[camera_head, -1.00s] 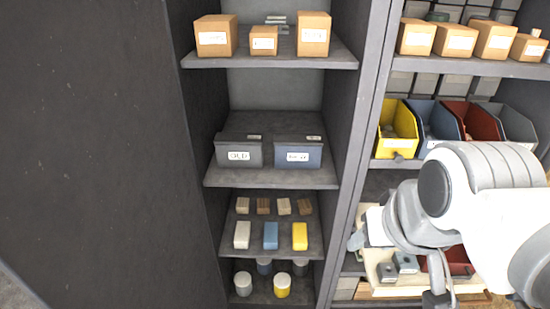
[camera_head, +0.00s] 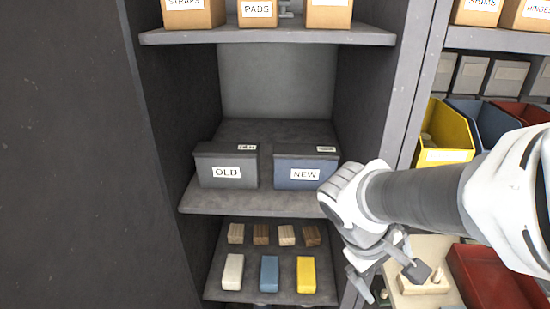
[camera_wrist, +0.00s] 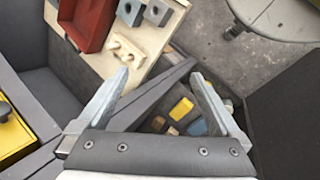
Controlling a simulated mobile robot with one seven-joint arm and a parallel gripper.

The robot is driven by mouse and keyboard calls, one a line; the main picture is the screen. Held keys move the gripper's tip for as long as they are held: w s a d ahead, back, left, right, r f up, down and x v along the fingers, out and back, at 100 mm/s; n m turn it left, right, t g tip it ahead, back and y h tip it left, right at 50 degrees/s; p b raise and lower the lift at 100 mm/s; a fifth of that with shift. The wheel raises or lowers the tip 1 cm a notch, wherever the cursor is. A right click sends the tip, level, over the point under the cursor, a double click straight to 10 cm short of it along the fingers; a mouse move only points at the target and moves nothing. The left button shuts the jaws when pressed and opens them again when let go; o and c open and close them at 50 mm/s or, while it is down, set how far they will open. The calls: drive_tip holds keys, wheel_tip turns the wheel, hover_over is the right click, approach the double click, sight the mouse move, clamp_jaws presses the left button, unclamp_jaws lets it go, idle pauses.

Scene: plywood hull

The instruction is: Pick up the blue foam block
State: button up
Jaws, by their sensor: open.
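The blue foam block (camera_head: 269,273) stands on the lower shelf of the left cabinet, between a white block (camera_head: 232,271) and a yellow block (camera_head: 306,274). In the wrist view a blue block (camera_wrist: 197,128) shows just inside the right finger, near a yellow block (camera_wrist: 181,108). My gripper (camera_head: 382,270) is to the right of the blue block in the head view, in front of the cabinet's right side wall. Its fingers are spread and empty, also in the wrist view (camera_wrist: 160,77).
Several small wooden blocks (camera_head: 261,234) stand behind the foam blocks. A shelf (camera_head: 260,198) above carries grey OLD (camera_head: 227,172) and blue NEW (camera_head: 304,173) boxes. A cabinet divider (camera_head: 418,90) stands at the right. A wooden board (camera_wrist: 125,50) and red bin (camera_wrist: 83,22) lie beyond it.

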drive_tip(key=w+a+f+n+t+h, duration=0.3)
drive_tip(key=w+a+f+n+t, duration=0.1)
drive_tip(key=w+f+n, duration=0.35)
drive_tip(key=w+a+f+n+t+h, duration=0.3)
drive_tip(key=w+a+f+n+t, duration=0.15)
drive_tip(key=w+f+n, duration=0.35)
drive_tip(key=a+f+n+t+y, duration=0.4)
drive_tip(key=a+f+n+y, duration=0.15)
drive_tip(key=a+n, duration=0.2)
drive_tip(key=n+y+b, duration=0.3)
drive_tip(key=n+y, duration=0.2)
drive_tip(key=n, duration=0.2)
approach(269, 278)
drive_tip(key=x, duration=0.5)
drive_tip(key=shift+w, duration=0.35)
drive_tip(key=b+x, duration=0.2)
drive_tip(key=x, duration=0.2)
drive_tip(key=shift+w+f, duration=0.1)
drive_tip(key=shift+f, duration=0.2)
drive_tip(key=shift+w+f, duration=0.1)
drive_tip(key=shift+w, duration=0.25)
